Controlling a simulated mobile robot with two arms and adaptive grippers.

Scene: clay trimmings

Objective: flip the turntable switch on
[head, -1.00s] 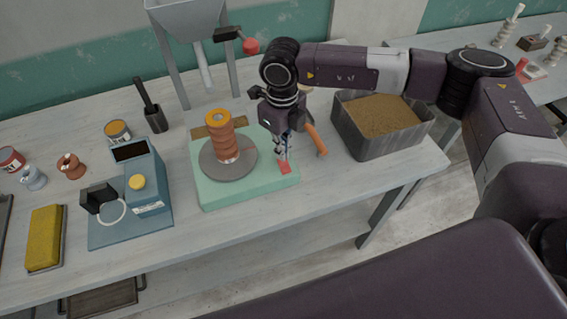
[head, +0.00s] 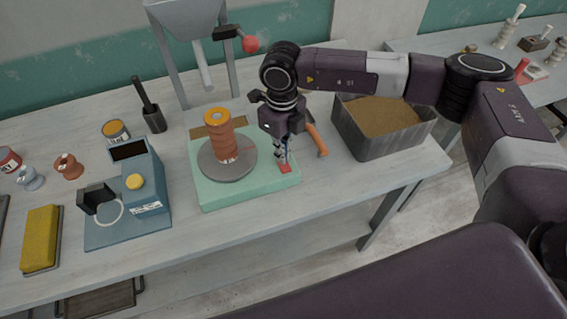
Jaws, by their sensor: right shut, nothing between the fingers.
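The turntable (head: 215,192) has a pale green base with a grey round plate. A stacked orange-brown clay piece (head: 219,137) stands upright on the plate. The red switch (head: 285,169) sits at the right front corner of the base. My right gripper (head: 283,160) is shut and empty, pointing down just above or at the switch; I cannot tell whether it touches. The fingertips partly cover the switch's back side, and its tilt is too small to read. My left gripper is not in view.
A tool with an orange handle (head: 317,140) lies close to the right of my right gripper. A grey bin of brown material (head: 345,138) stands further right. A blue device (head: 148,185) with a yellow knob stands left of the turntable. The table front is clear.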

